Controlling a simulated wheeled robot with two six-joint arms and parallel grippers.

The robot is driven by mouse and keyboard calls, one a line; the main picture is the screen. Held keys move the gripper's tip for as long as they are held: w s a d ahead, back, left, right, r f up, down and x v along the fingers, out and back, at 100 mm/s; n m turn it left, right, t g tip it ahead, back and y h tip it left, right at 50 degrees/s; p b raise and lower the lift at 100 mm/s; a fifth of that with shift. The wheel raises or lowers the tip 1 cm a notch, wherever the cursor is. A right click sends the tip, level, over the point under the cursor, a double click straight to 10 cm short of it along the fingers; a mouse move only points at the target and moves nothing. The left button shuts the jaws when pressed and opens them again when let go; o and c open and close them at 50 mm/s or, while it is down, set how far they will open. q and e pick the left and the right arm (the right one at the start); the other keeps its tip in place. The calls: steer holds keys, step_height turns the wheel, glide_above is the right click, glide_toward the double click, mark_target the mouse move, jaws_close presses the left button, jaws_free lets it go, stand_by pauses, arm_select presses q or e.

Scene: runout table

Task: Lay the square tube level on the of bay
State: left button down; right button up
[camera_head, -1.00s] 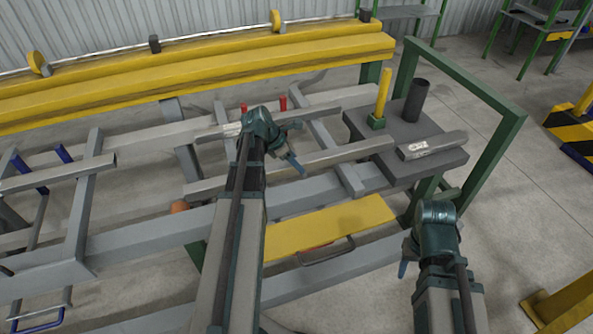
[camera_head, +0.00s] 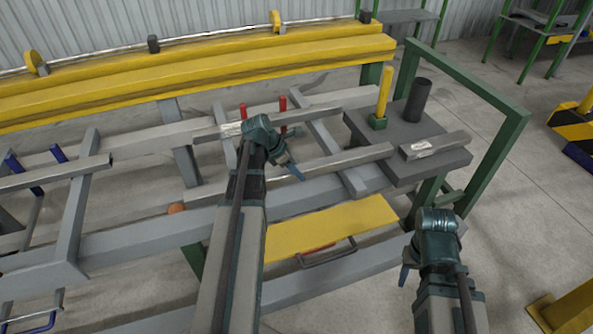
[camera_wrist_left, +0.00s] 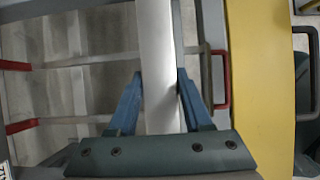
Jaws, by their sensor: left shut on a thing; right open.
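My left gripper (camera_head: 292,168) is shut on this tube; in the left wrist view the two blue fingers (camera_wrist_left: 157,105) stand on either side of the pale tube (camera_wrist_left: 156,45). I cannot tell whether the tube touches the crossbars or is level. Another grey bar with a label (camera_head: 230,130) lies behind it. My right gripper (camera_head: 406,272) is open and empty, low at the right, in front of the rack.
A dark plate (camera_head: 400,178) at the right carries a yellow post (camera_head: 384,90), a dark cylinder (camera_head: 417,102) and a labelled block (camera_head: 436,146). A green frame (camera_head: 500,140) stands to its right. A yellow panel (camera_head: 330,228) lies below the rack. Red posts (camera_head: 283,104) stand behind.

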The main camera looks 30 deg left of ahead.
arm_select(q)
steer(key=shift+f+b, duration=0.35)
steer(key=shift+f, duration=0.05)
steer(key=shift+c, duration=1.6)
jaws_free()
steer(key=shift+r, duration=0.1)
steer(key=shift+r+p, duration=0.25)
steer(key=shift+p, duration=0.1)
steer(key=p+v, duration=0.9)
steer(key=v, duration=0.1)
steer(key=shift+r, duration=0.35)
steer(key=shift+p+v, duration=0.8)
steer(key=shift+p, duration=0.05)
